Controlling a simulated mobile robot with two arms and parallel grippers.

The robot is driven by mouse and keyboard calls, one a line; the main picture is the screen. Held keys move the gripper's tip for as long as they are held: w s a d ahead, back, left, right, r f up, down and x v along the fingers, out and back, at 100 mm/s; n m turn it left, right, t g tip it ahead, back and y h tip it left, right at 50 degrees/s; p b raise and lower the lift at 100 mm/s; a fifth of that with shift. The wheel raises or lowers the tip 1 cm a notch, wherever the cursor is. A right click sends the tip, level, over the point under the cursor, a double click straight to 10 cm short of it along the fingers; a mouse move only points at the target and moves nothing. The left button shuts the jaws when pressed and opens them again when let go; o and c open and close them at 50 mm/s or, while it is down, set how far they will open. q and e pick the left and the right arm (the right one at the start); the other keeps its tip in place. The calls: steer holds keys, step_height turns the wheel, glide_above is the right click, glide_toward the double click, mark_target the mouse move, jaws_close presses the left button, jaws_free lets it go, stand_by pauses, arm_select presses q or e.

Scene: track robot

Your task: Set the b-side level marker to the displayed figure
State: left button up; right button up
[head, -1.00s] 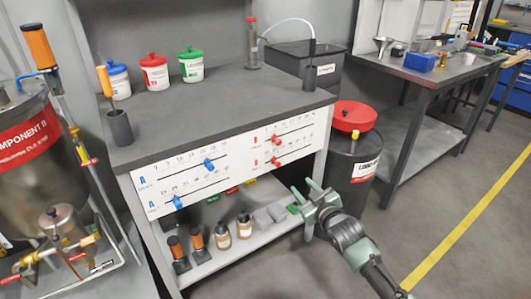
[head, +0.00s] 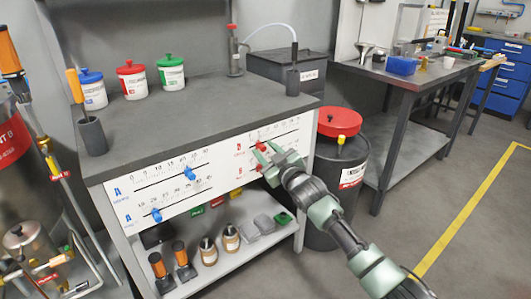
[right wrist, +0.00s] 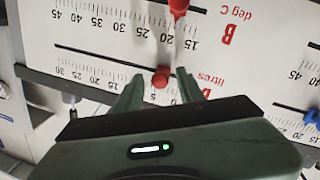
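The white slider panel (head: 215,185) fronts the grey bench. Its right half has two red B knobs. The upper red knob (head: 262,146), on the litres row, shows in the right wrist view (right wrist: 160,75), where the panel appears upside down. My right gripper (head: 268,156) is at this knob. In the right wrist view its two fingers (right wrist: 158,82) are open, one on each side of the knob, with small gaps visible. The lower red knob, on the deg C row, shows in that view (right wrist: 178,8). I cannot make out a displayed figure. My left gripper is not in view.
Two blue A knobs, upper (head: 190,173) and lower (head: 156,215), sit on the panel's left half. Jars and blocks stand on the shelf (head: 215,268) below. A black drum with a red lid (head: 339,122) stands right of the bench. Floor to the right is clear.

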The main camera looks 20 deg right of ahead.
jaws_close()
steer(key=shift+d+f, duration=0.1)
stand_by(1.3)
